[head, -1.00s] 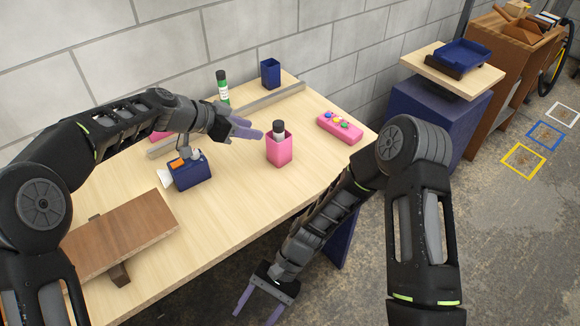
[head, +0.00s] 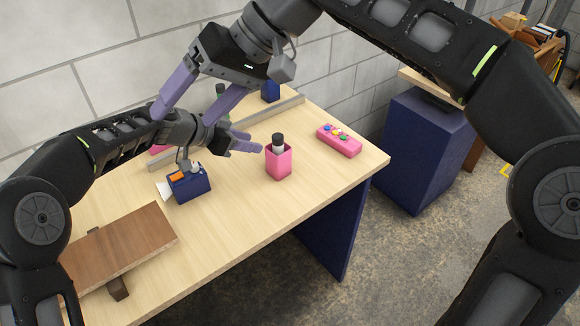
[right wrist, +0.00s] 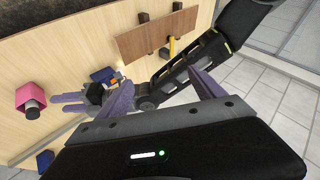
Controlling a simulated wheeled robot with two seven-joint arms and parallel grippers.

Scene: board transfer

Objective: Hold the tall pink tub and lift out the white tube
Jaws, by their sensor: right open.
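The tall pink tub (head: 279,165) stands upright near the table's right part. The white tube (head: 278,149), with a black cap, stands in it with its top above the rim; its lower part is hidden. The tub also shows in the right wrist view (right wrist: 32,95). My left gripper (head: 261,146) is open and empty, just left of the tub, fingers pointing at it and apart from it. My right gripper (head: 183,116) is open and empty, raised high in the head view, overlapping the left wrist. In the right wrist view its fingers (right wrist: 161,80) are spread.
A blue box (head: 190,188) with an orange item stands left of the tub. A raised brown board (head: 120,243) lies at front left. A pink block with coloured knobs (head: 339,143) is at right. Behind are a metal rail (head: 272,115), a blue cup (head: 270,91) and a partly hidden green-topped tube.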

